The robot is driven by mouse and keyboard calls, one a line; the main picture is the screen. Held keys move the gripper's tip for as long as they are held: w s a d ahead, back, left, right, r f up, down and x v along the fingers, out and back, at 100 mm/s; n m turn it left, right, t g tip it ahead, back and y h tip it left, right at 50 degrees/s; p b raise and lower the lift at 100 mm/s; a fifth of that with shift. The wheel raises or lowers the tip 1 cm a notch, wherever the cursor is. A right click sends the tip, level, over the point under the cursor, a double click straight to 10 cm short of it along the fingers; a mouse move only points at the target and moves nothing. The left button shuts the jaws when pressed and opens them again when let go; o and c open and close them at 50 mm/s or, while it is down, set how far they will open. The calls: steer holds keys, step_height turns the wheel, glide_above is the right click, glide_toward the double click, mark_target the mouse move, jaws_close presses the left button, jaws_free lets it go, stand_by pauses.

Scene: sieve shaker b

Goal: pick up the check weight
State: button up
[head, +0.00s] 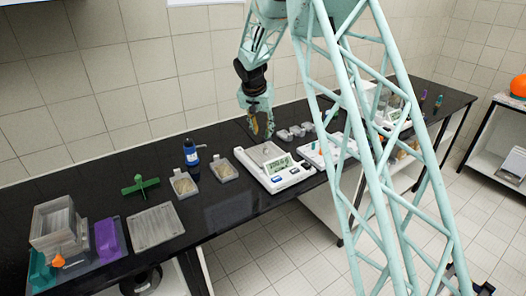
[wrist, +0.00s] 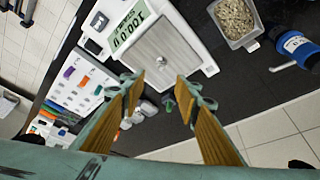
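A small silver knob-like piece (wrist: 161,61), which looks like the check weight, stands on the steel pan (wrist: 180,42) of a white balance (wrist: 205,62). The balance display (wrist: 128,25) seems to read about 100.0. My gripper (wrist: 159,84) is open, with its two yellow-brown fingers apart and nothing between the tips. The small piece appears just beyond the gap between them. In the head view my gripper (head: 262,136) hangs above the back of the balance.
Trays of grains (head: 184,185) and a blue-capped bottle (head: 191,152) stand left of the balance. Several small grey containers (head: 297,131) lie behind it to the right. A white panel with coloured pieces (wrist: 82,85) is beside the balance.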

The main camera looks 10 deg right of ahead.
steer(key=shift+f, duration=0.1)
glide_toward(265, 147)
steer(key=shift+x, duration=2.45)
steer(key=shift+d, duration=0.2)
steer(key=shift+p+x, duration=0.6)
steer(key=shift+x, duration=2)
steer(key=shift+a, duration=0.1)
steer(key=c, duration=1)
steer(key=shift+w+r, duration=0.1)
steer(key=shift+r, duration=0.15)
